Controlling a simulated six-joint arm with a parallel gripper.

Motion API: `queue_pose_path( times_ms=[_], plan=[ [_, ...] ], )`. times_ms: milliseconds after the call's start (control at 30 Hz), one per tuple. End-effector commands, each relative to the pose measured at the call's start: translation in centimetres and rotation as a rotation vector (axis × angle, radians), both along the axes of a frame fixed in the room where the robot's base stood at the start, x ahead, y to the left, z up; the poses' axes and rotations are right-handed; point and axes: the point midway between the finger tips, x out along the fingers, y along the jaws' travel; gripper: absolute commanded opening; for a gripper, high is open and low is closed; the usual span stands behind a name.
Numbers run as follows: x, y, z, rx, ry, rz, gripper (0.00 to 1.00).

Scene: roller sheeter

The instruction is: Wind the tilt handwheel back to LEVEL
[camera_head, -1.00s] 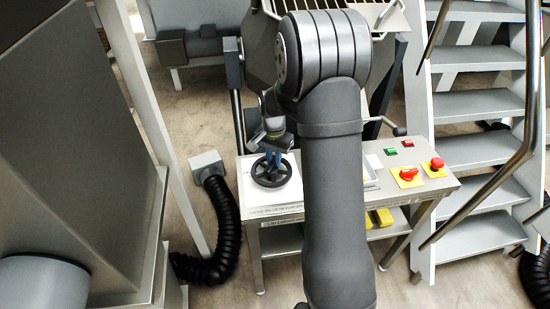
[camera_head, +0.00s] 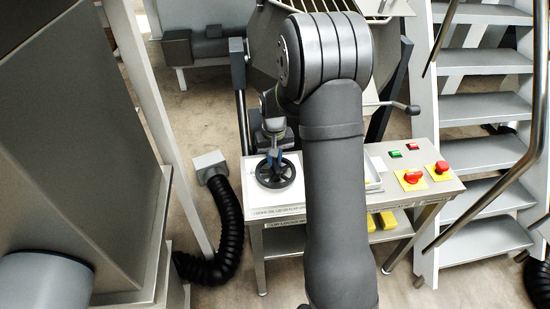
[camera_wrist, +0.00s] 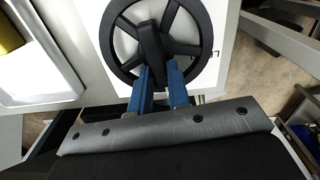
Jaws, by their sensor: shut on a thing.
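The tilt handwheel (camera_head: 288,171) is a black spoked wheel on a white plate (camera_head: 262,195) at the left end of the steel table. In the wrist view the handwheel (camera_wrist: 194,75) fills the top middle, and part of a dark letter shows on the plate to its right. My gripper (camera_head: 275,157) reaches down to the wheel from above. Its two blue fingers (camera_wrist: 160,72) are shut on a dark bar-like part of the handwheel between them. The pointer and the LEVEL mark cannot be read.
Red knobs on yellow plates (camera_head: 413,178) and green and red buttons (camera_head: 396,153) sit on the table's right. A white tray (camera_head: 372,175) is partly hidden by my arm. Metal stairs (camera_head: 483,103) stand at right, a black hose (camera_head: 228,215) at left.

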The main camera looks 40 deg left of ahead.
Motion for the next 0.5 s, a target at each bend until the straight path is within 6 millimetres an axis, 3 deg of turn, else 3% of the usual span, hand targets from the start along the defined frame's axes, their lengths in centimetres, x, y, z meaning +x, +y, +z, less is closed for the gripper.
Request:
queue_pose_path(
  times_ms=[500],
  plan=[
    [0.04, 0.13, 0.15, 0.003, -0.004, 0.033, 0.00]
  ],
)
